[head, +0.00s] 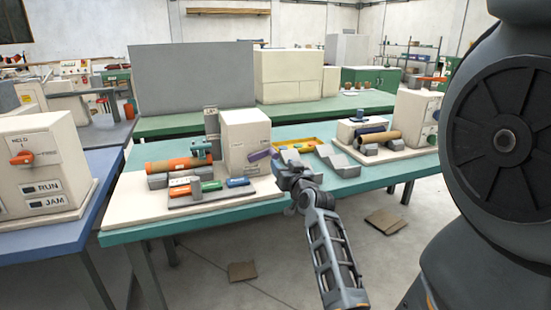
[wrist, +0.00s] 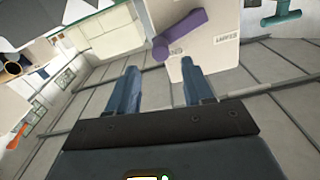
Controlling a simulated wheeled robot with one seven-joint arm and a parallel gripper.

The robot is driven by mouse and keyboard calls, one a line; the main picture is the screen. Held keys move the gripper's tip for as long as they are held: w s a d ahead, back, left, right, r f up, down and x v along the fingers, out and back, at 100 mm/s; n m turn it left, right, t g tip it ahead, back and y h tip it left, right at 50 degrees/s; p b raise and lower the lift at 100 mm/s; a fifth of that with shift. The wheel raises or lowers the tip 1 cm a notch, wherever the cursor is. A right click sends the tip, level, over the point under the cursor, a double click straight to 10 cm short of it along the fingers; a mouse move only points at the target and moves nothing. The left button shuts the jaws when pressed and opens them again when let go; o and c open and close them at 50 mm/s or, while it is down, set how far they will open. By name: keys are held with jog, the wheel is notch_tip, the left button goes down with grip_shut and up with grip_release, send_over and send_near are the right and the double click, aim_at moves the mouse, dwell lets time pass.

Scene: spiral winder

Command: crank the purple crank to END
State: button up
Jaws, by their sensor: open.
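The purple crank (head: 262,155) sticks out from the right face of a white box-shaped machine (head: 240,130) on the teal table. In the wrist view the crank (wrist: 182,32) shows close up, ahead of my gripper on a pale panel (wrist: 215,65). Dark lettering on the panel shows beside the crank, partly hidden. My gripper (wrist: 160,70) is open, with nothing between its two fingers. In the head view my gripper (head: 284,168) is just right of the crank. The crank lies beyond the fingertips and appears apart from them.
On the same base lie an orange-brown roll (head: 178,164) and a tray of coloured tools (head: 205,188). A yellow tray (head: 297,145) and grey blocks are behind my gripper. A second machine (head: 418,115) stands at the right. A blue table (head: 85,215) is at the left.

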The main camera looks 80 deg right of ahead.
aim_at(276, 157)
jog(key=p+x, duration=0.1)
jog(key=x, duration=0.6)
jog(key=shift+w+d, duration=0.2)
grip_shut()
dwell(0.5)
